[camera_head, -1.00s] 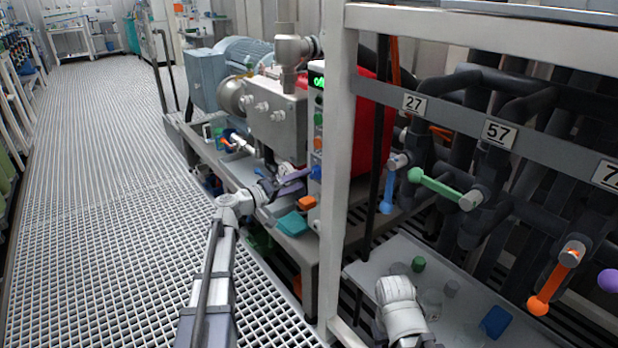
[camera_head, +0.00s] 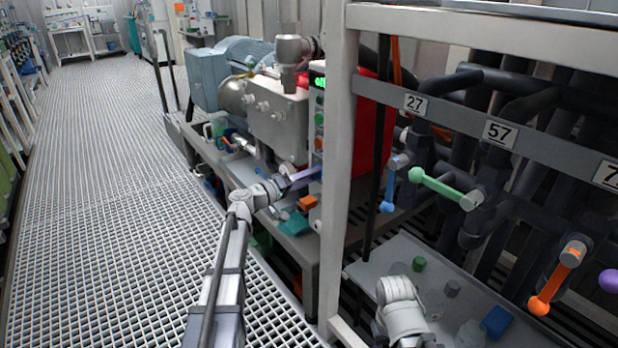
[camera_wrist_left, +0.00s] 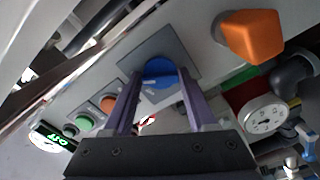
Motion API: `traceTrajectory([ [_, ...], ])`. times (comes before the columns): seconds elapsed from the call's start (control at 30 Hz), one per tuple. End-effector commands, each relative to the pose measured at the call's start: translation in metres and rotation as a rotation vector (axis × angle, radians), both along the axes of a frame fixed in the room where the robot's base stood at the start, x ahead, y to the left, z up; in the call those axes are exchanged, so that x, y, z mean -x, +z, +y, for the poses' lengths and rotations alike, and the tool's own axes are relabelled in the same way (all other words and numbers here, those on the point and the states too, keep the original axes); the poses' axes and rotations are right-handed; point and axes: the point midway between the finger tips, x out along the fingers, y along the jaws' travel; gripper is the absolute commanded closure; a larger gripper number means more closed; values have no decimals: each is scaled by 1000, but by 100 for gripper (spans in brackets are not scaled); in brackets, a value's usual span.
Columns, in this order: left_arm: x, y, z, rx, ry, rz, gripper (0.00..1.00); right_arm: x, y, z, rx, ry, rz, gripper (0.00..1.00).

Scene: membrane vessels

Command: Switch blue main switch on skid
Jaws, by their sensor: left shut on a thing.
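The blue main switch (camera_wrist_left: 160,72) is a round blue knob on a grey square plate (camera_wrist_left: 181,57) in the left wrist view. My left gripper (camera_wrist_left: 159,78) has its two purple fingers on either side of the knob, shut on it. In the head view my left gripper (camera_head: 316,173) reaches the narrow control panel (camera_head: 318,125) on the skid from the left, and the knob is hidden behind the fingers there. Only a white link of my right arm shows in the head view; its gripper is out of frame.
An orange knob (camera_wrist_left: 250,36) sticks out beside the switch; a gauge (camera_wrist_left: 262,117) is near it. Green (camera_wrist_left: 85,122) and orange (camera_wrist_left: 108,103) buttons and a lit display (camera_wrist_left: 52,137) lie on the other side. A white frame post (camera_head: 339,180) stands right of the panel. The grating floor (camera_head: 110,200) is clear.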

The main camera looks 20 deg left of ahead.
Motion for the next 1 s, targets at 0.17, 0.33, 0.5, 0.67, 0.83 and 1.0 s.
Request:
traceTrajectory([
  [0.17,0,0,0,0,0,0,70,0,0,0,0,0,0,50],
  [0.33,0,0,0,-1,0,1,89,0,0,0,0,0,0,50],
  [0.5,0,0,0,0,0,1,98,0,0,0,0,0,0,50],
  [0.67,0,0,0,20,0,17,98,0,0,0,0,0,0,50],
  [0.83,0,0,0,85,0,68,98,0,0,0,0,0,0,50],
  [1.0,0,0,0,194,0,153,98,0,1,0,0,0,0,50],
])
